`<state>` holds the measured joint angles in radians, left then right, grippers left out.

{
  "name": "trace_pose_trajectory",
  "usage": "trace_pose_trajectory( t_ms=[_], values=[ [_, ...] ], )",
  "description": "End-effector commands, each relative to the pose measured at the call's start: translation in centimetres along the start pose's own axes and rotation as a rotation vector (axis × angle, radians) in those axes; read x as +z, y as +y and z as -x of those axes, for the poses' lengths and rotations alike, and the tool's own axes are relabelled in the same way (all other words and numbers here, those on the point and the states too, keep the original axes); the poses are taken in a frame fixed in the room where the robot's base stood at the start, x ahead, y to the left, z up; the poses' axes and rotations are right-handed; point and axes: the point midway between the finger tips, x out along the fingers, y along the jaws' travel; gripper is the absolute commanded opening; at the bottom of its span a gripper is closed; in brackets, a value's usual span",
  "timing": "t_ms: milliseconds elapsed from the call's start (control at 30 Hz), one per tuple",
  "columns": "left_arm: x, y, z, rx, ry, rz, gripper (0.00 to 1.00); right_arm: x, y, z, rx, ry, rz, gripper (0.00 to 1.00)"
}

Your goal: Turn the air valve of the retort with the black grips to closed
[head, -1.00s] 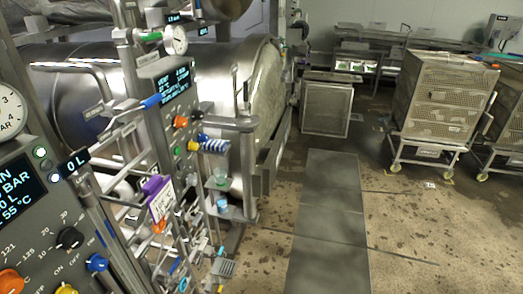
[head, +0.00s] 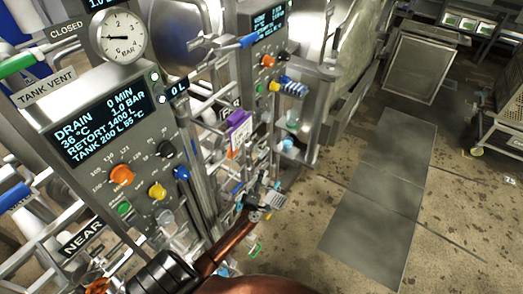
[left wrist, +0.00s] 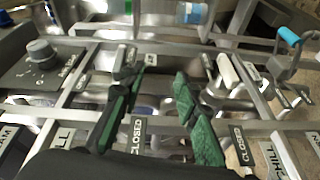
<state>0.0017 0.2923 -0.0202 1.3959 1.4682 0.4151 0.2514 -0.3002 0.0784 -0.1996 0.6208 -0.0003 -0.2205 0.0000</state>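Valve levers and steel bars lie beyond the fingers. A dark grip (left wrist: 126,62) is ahead of the left finger and a pale grip (left wrist: 228,70) is ahead of the right one. CLOSED labels (left wrist: 137,136) show beside the fingers. I cannot tell which lever is the air valve. My right gripper is in neither view.
The near control panel (head: 60,120) with knobs and a gauge (head: 122,36) is at the left. A far panel (head: 245,75) stands behind it. Pipes and bars crowd the rack. A dark floor mat (head: 375,205) and open floor lie at the right.

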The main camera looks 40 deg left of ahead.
Motion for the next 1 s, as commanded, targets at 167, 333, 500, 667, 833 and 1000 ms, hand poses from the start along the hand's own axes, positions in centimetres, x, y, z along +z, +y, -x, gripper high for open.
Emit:
trace_pose_trajectory(
  t_ms=[167, 333, 500, 667, 833, 1000],
  values=[
    [-1.4, 5.7, -2.1, 0.058, 0.070, 0.182, 0.29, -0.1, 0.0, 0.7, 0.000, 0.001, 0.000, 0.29],
    [-1.6, 6.2, -3.5, 0.064, 0.079, 0.211, 0.29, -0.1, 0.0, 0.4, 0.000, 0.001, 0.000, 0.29],
    [-1.9, 6.3, -6.2, 0.064, 0.079, 0.206, 0.29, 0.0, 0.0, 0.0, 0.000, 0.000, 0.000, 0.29],
    [-2.0, 6.3, -8.5, 0.063, 0.078, 0.207, 0.29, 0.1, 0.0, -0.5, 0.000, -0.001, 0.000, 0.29],
    [-2.1, 6.4, -9.8, 0.062, 0.078, 0.207, 0.29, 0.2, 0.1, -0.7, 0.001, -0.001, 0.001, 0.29],
    [-2.1, 6.5, -10.1, 0.062, 0.078, 0.208, 0.29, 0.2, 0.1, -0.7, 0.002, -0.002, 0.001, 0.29]
  ],
)
